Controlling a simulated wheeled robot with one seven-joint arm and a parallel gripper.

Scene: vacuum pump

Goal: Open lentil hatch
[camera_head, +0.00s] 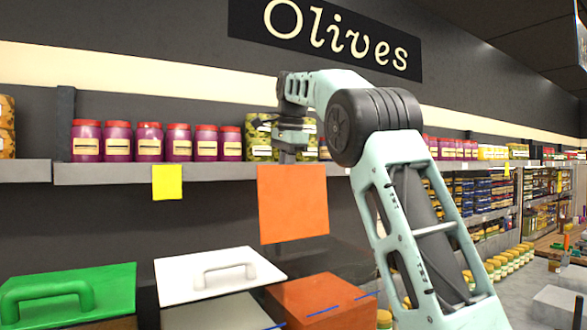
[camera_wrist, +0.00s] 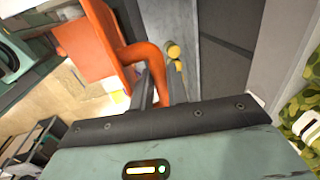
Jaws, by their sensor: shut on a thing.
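A flat orange lid (camera_head: 293,204) hangs roughly upright in front of the grey shelf in the head view, with a gap below it. It also shows in the wrist view (camera_wrist: 88,48), with its curved orange handle (camera_wrist: 143,54). My gripper (camera_wrist: 157,88) is shut on this handle. In the head view my gripper is at the lid's top edge, and its fingertips are hidden. Below stands a bin with an orange-brown top (camera_head: 322,300) and blue edge lines. No label names the lentils.
A white lid with a handle (camera_head: 218,274) and a green lid with a handle (camera_head: 68,294) lie on bins at the left. Purple jars with red caps (camera_head: 150,142) stand on the shelf (camera_head: 215,171) close behind. A yellow tag (camera_head: 167,182) hangs there.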

